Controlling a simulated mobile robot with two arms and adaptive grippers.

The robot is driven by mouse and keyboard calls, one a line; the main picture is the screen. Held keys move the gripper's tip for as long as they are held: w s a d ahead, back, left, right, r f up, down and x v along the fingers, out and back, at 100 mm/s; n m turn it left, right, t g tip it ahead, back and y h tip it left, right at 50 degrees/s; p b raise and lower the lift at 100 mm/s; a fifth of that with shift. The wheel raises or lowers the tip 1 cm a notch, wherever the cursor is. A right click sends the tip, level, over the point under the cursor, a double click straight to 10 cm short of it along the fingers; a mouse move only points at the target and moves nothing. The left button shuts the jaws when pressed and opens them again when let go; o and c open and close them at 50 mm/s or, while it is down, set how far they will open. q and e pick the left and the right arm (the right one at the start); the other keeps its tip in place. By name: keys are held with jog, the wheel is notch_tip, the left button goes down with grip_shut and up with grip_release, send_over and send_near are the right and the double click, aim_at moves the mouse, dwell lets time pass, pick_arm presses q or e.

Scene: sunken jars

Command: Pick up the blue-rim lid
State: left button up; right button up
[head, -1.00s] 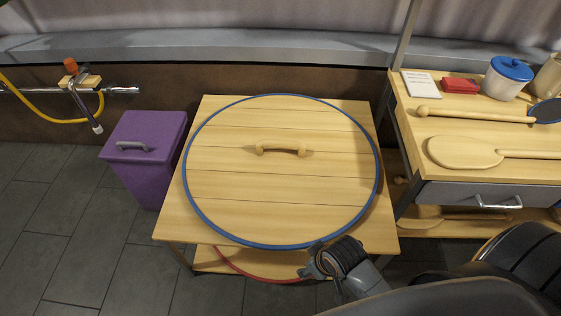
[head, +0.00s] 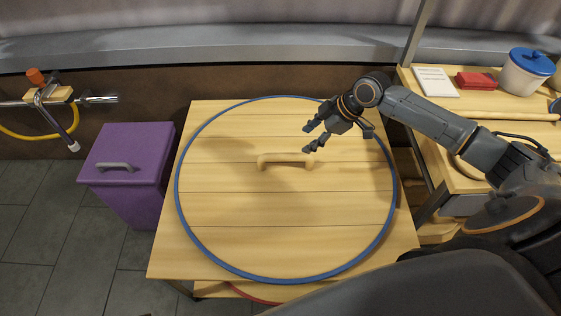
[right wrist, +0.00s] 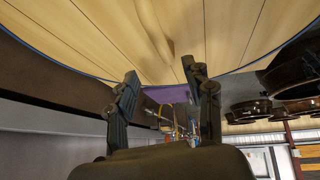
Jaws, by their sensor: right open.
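The blue-rim lid (head: 270,225) is a large round wooden disc with a blue edge, lying flat on a wooden table (head: 170,262). Its wooden bar handle (head: 285,158) stands near the middle. My right gripper (head: 307,138) is open and empty above the lid, just behind and to the right of the handle, apart from it as far as I can tell. In the right wrist view the open fingers (right wrist: 164,95) show with the lid (right wrist: 225,30) and the blurred handle (right wrist: 155,30) at the top. My left gripper is not in view.
A purple bin (head: 130,165) with a grey handle stands left of the table. On the right, a wooden workbench holds a white jar with a blue lid (head: 527,72), a red box (head: 475,81) and a white card (head: 435,82). A pipe with a yellow hose (head: 40,133) is at far left.

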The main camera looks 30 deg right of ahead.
aim_at(285, 155)
jog(key=b+x, duration=0.2)
jog(key=x, duration=0.6)
jog(key=shift+w+f, duration=0.2)
jog(key=b+x, duration=0.1)
jog(key=x, duration=0.3)
jog(key=shift+f, duration=0.25)
jog(key=shift+a+f, duration=0.1)
jog(key=shift+f, duration=0.05)
grip_shut()
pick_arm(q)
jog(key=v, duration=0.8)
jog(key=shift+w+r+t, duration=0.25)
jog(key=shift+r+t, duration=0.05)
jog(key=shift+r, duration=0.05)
pick_arm(e)
jog(key=shift+w+r, duration=0.2)
jog(key=shift+r, duration=0.1)
